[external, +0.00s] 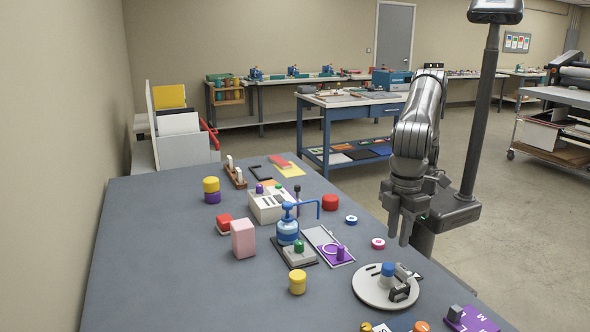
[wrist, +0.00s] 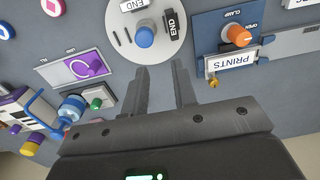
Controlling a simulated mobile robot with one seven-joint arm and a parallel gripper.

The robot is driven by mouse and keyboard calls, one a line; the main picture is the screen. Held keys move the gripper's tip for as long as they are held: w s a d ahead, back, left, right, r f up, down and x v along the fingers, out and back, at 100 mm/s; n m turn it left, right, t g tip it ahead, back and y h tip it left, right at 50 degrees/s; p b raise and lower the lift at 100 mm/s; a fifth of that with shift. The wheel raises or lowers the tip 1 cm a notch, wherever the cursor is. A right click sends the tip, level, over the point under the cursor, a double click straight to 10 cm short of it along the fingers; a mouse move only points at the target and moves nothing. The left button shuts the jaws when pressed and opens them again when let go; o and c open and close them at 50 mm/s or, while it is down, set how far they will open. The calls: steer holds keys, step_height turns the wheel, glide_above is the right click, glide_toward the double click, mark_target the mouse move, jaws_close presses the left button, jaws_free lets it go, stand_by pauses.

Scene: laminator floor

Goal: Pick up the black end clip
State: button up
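The black end clip (wrist: 174,25), marked END, sits on a pale round plate (wrist: 124,44) beside a blue knob (wrist: 145,35). A light grey clip (wrist: 134,5), also marked END, is on the plate too, cut by the wrist view's top edge. In the external view the black clip (external: 402,293) is near the round plate's (external: 368,291) right side, with the blue knob (external: 388,269) to its left. My gripper (wrist: 160,82) is open and empty, its fingers pointing toward the plate. In the external view my gripper (external: 400,232) hangs above and behind the plate, apart from the clip.
A blue panel with an orange knob (wrist: 239,36) and a PRINTS tag (wrist: 232,60) lies right of the plate in the wrist view. A purple-knobbed slide (wrist: 60,70) and blue pump bottle (wrist: 72,107) are left. Bare grey table (external: 160,270) lies at left in the external view.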

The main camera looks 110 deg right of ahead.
steer(key=a+f, duration=0.2)
glide_above(401, 287)
steer(key=f, duration=0.4)
steer(key=shift+d+f, duration=0.2)
steer(key=shift+f, duration=0.15)
steer(key=shift+a+f, duration=0.15)
steer(key=shift+f, duration=2.9)
steer(key=shift+c, duration=0.2)
jaws_close()
